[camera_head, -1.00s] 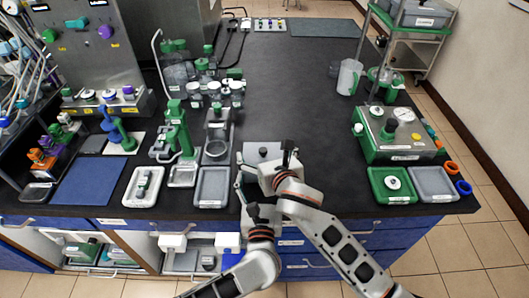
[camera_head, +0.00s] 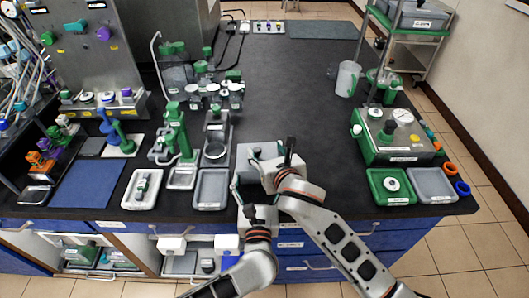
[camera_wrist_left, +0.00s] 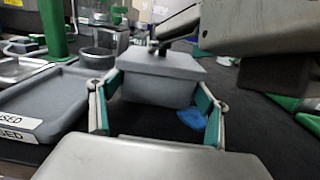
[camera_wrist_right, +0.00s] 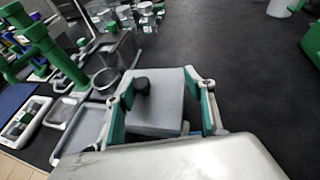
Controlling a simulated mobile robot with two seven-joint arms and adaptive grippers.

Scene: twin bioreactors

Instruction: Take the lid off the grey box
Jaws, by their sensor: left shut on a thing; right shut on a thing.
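The grey box (camera_wrist_left: 150,90) stands on the dark bench with its flat grey lid (camera_wrist_left: 165,65) on top; I see no clear gap between them. In the head view the lid (camera_head: 250,151) shows just beyond my grippers. A black knob (camera_wrist_right: 142,86) sticks up from the lid. My left gripper (camera_head: 246,186) is low at the near side, its teal fingers around the box body. My right gripper (camera_head: 264,164) is above it, its fingers on either side of the lid (camera_wrist_right: 155,115). Both are shut on what they hold. The box's near side is mostly hidden in the head view.
A grey tray (camera_head: 211,201) lies close on the left, with a glass dish (camera_head: 215,152) behind it. A green tray (camera_head: 388,199) and a green-based instrument (camera_head: 397,154) stand to the right. The bench (camera_head: 285,85) beyond the box is clear. A small blue thing (camera_wrist_left: 192,118) lies beside the box.

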